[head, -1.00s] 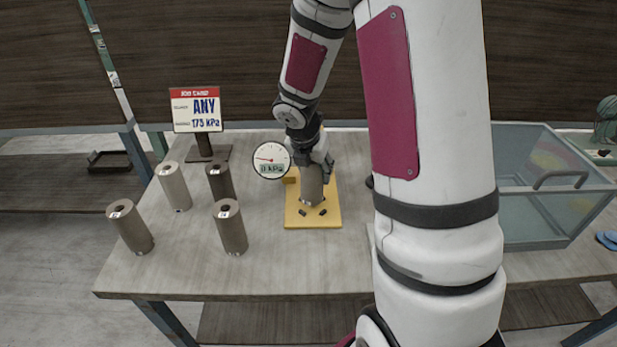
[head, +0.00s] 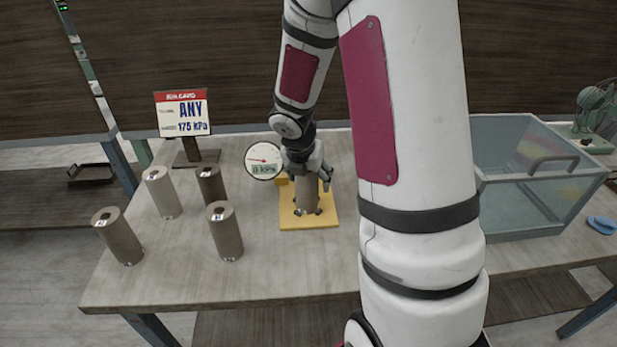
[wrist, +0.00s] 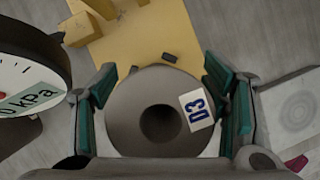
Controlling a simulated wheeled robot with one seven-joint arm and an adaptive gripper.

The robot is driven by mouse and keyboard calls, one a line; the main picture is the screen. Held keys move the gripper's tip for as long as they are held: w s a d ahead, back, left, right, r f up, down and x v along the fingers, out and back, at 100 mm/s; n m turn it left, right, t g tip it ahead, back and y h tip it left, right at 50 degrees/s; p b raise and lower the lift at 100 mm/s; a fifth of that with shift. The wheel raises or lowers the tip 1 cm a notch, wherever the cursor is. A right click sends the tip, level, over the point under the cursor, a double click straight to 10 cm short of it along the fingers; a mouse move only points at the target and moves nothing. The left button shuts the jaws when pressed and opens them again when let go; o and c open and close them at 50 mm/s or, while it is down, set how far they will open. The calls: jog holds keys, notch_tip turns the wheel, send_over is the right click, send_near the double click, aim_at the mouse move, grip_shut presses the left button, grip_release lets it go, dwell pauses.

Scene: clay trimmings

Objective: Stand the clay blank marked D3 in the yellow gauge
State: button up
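The grey-brown clay blank marked D3 (head: 307,196) stands upright on the yellow gauge (head: 312,223), among small dark pegs. In the wrist view the D3 blank (wrist: 125,125) shows from above, with a dark centre hole and its label at the right. The yellow gauge (wrist: 140,38) lies beyond it there. My gripper (head: 312,178) is around the top of the blank. Its green-padded fingers (wrist: 165,92) are spread on either side, seemingly clear of the blank. The round dial (head: 263,160) stands at the gauge's left; its wrist-view display ends in "0 kPa".
Several other blanks stand at the left: a light one (head: 162,193), and darker ones (head: 210,186), (head: 225,233) and (head: 118,237). A card reading ANY, 175 kPa (head: 182,113) stands behind them. A clear bin (head: 520,215) is at the right. The front middle of the table is clear.

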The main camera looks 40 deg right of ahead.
jog(key=shift+r, duration=0.1)
jog(key=s+a+r+m+p, duration=0.2)
jog(key=s+a+r+m, duration=0.15)
jog(key=r, duration=0.45)
jog(key=s+a+r+m+p, duration=0.2)
jog(key=a+r, duration=0.2)
jog(key=r, duration=0.5)
jog(key=s+a+r+m+t+y, duration=0.1)
jog(key=s+a+r+m, duration=0.3)
jog(key=s+m, duration=0.5)
jog(key=s+a+r+m+t+y, duration=0.1)
jog(key=s+a+r+m+y, duration=0.2)
jog(key=s+a+m, duration=0.6)
jog(key=shift+r+m+t, duration=0.3)
jog(key=shift+r+m, duration=0.25)
jog(key=shift+m, duration=0.1)
